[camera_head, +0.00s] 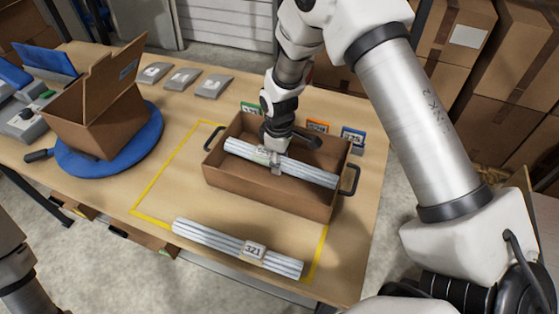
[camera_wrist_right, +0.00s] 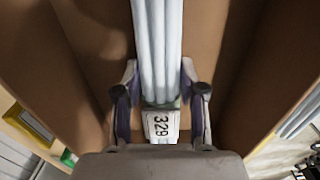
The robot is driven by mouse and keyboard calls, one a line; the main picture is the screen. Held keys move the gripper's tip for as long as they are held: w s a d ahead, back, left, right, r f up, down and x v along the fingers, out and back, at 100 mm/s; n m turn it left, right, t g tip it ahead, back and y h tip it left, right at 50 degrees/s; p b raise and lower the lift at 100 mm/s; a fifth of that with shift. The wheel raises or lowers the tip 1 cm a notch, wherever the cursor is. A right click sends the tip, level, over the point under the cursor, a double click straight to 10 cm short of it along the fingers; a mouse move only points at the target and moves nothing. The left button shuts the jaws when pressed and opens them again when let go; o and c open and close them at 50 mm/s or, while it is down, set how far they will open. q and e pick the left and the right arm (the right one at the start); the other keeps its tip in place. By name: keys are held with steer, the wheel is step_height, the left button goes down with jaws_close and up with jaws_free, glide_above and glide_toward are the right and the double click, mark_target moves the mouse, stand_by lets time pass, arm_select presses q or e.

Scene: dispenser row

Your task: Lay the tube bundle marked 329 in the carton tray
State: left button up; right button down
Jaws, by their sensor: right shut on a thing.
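The tube bundle marked 329 (camera_wrist_right: 160,125) is a set of pale tubes with a white label; it also shows in the head view (camera_head: 313,174). My right gripper (camera_head: 273,158) is shut on it near the label, with a finger on each side in the right wrist view (camera_wrist_right: 161,105). The bundle lies lengthwise within the walls of the brown carton tray (camera_head: 265,195), slightly tilted in the picture. I cannot tell whether it touches the tray's floor. The tray has dark handles at both ends. My left gripper is out of view; only part of my left arm shows at the lower left.
A second bundle marked 321 (camera_head: 238,249) lies in front of the tray. Coloured number cards (camera_head: 352,138) stand behind it. An open carton (camera_head: 97,107) sits on a blue turntable (camera_head: 75,163) at left. Yellow tape (camera_head: 160,184) marks the table.

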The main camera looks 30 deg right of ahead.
steer(key=shift+w+f, duration=0.2)
steer(key=shift+f, duration=0.85)
steer(key=shift+s+a+r, duration=0.1)
steer(key=shift+s+r, duration=0.1)
steer(key=shift+f, duration=0.15)
steer(key=c, duration=0.8)
jaws_free()
steer(key=shift+o, duration=0.6)
steer(key=shift+w+f, duration=0.1)
steer(key=shift+w, duration=0.05)
steer(key=shift+r, duration=0.35)
step_height(320, 180, up, 12)
steer(key=shift+f+b, duration=0.15)
steer(key=shift+b, duration=0.95)
